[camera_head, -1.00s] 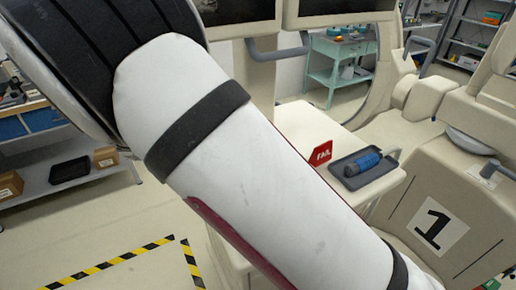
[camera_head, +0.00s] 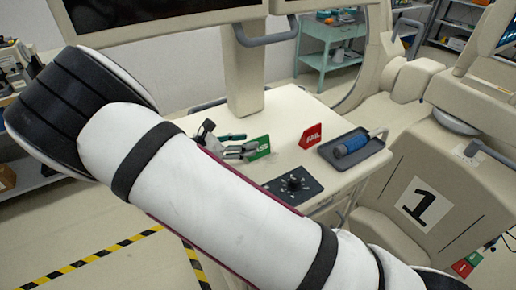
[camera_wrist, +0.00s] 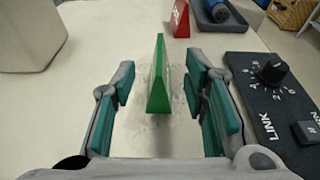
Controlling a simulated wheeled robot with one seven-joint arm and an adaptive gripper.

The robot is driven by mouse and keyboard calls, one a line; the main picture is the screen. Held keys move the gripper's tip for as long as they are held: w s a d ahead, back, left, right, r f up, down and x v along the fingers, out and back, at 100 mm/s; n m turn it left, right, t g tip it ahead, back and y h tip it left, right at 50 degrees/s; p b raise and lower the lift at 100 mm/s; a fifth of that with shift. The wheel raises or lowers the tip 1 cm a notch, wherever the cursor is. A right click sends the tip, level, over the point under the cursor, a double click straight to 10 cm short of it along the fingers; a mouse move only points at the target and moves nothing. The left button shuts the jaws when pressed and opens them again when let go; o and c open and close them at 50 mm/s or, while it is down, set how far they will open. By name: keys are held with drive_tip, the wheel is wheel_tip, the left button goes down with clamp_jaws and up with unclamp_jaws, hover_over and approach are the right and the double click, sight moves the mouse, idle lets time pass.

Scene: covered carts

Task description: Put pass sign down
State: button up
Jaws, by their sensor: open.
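The green pass sign (camera_head: 259,147) stands upright on the white cart top (camera_head: 290,103), as far as I can tell. In the wrist view the sign (camera_wrist: 158,82) is seen nearly edge-on, between and ahead of my fingers. My gripper (camera_wrist: 163,100) is open, with teal pads on both sides and a gap between each pad and the sign. In the head view my gripper (camera_head: 241,145) is just left of the sign, low over the cart top. The sign's underside is hidden, so its contact is not fully clear.
A red fail sign (camera_head: 310,136) stands behind and right of the pass sign. A dark tray (camera_head: 376,149) holds a blue cylinder (camera_head: 352,143). A black knob panel (camera_head: 294,186) lies close to my right finger. A monitor post (camera_head: 244,80) rises at the back.

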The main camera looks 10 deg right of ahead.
sight(268, 139)
drive_tip(key=p+x, duration=0.1)
drive_tip(key=x, duration=0.3)
drive_tip(key=shift+d+r, duration=0.15)
drive_tip(key=shift+d, duration=0.15)
drive_tip(key=shift+w+d+f, duration=0.15)
drive_tip(key=shift+d+f, duration=0.05)
drive_tip(key=shift+d, duration=0.05)
clamp_jaws()
